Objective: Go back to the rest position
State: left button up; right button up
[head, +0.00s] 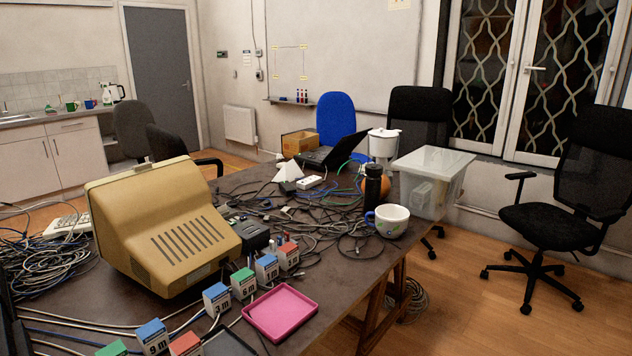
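Neither of my grippers shows in the head view, so I cannot see their state. The table (335,290) in front of me carries a beige old monitor (165,225) seen from its vented back. A pink tray (281,312) lies empty near the table's front edge. Small labelled boxes with blue, green and red tops stand in a row, among them a 3 m box (217,299) and a 9 m box (152,337). A white mug (391,221) and a black bottle (373,187) stand at the right side.
Tangled cables (330,225) cover the table's middle, with more grey cables (45,245) at the left. A clear plastic bin (432,180), a white jug (383,145) and a laptop (325,155) stand farther back. An office chair (560,215) stands right, with open wooden floor (470,310) before it.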

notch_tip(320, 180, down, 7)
jog(key=b, duration=0.6)
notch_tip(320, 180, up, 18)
jog(key=p, duration=1.8)
